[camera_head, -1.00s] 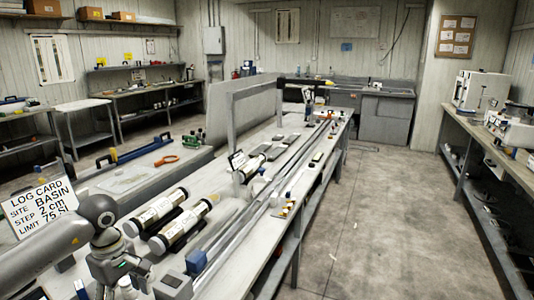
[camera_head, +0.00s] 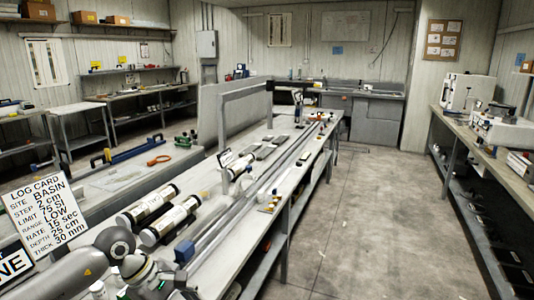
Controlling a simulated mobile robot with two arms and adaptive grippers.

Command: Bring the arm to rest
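My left arm comes in from the lower left, with a grey rounded joint, and ends in my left gripper (camera_head: 158,284) at the bottom edge, over the near end of the long bench (camera_head: 215,252). The fingers are partly cut off by the frame, and I cannot tell whether they are open or shut. Two core liners, clear-and-cream tubes with black ends, lie on the bench just beyond the gripper: a far one (camera_head: 148,206) and a near one (camera_head: 170,220). My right gripper is not in view.
A log card (camera_head: 42,215) stands at the left. A long rail with a blue block (camera_head: 184,252) runs along the bench. An orange ring tool (camera_head: 159,160) and a blue clamp (camera_head: 130,153) lie on the left table. A side counter (camera_head: 480,140) lines the right wall; the floor (camera_head: 375,210) between is clear.

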